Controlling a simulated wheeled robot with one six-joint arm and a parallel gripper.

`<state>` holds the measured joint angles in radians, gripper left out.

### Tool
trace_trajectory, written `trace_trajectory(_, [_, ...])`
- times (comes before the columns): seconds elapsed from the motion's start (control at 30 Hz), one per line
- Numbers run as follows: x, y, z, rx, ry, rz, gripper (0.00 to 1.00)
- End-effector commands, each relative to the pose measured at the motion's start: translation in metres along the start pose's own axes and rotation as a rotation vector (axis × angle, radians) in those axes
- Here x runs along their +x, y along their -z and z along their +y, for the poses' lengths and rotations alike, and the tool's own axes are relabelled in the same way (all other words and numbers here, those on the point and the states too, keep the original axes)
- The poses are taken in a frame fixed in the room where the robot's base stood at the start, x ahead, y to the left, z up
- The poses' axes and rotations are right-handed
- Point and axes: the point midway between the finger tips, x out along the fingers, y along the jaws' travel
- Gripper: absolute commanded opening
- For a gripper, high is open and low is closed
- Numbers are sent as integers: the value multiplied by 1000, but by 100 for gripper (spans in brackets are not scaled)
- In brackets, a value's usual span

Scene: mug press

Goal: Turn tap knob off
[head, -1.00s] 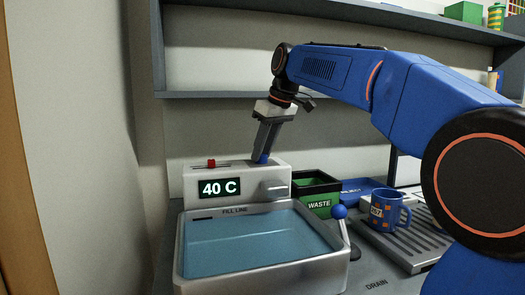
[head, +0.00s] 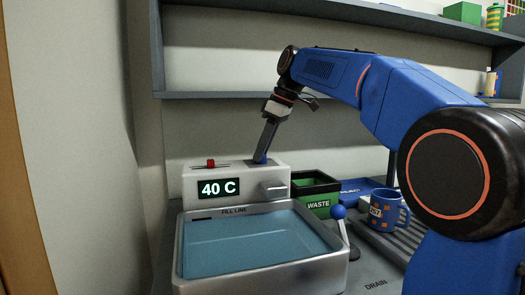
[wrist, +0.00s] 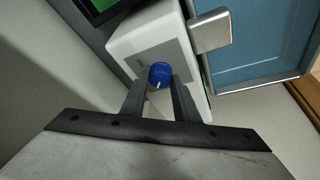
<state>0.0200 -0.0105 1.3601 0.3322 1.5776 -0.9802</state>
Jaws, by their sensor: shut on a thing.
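The blue tap knob (wrist: 160,75) sits on top of the white tap unit (wrist: 150,40), with a white mark on its face. In the head view only a bit of the knob (head: 260,159) shows below my gripper (head: 263,154). My gripper points down, and in the wrist view its two fingers (wrist: 160,84) close on either side of the knob. The unit's display (head: 218,188) reads 40 C. The spout (head: 273,188) sticks out over the basin (head: 262,262), which holds water near the fill line. No stream shows under the spout.
A red slider (head: 211,163) is on the unit's top left. A green waste bin (head: 316,193), a blue reject tray (head: 356,188) and a blue patterned mug (head: 388,210) stand to the right. A blue-knobbed lever (head: 339,212) is by the basin's right edge. A shelf (head: 230,95) runs above.

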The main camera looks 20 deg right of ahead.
Motion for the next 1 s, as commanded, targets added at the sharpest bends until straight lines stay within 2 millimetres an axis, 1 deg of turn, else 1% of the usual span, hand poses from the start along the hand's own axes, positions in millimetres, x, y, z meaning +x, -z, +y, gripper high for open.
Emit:
trace_trajectory(0.2, [0,0,0,0,-1,0,5])
trace_trajectory(0.23, [0,0,0,0,-1,0,32])
trace_trajectory(0.3, [0,0,0,1,-1,0,46])
trace_trajectory(0.57, [0,0,0,1,-1,0,46])
trace_trajectory(0.67, [-3,0,0,1,-1,0,46])
trace_trajectory(0.77, [-12,0,1,2,-2,1,46])
trace_trajectory(0.87, [-27,0,1,2,-3,1,46])
trace_trajectory(1.0, [-55,0,1,2,-4,1,46])
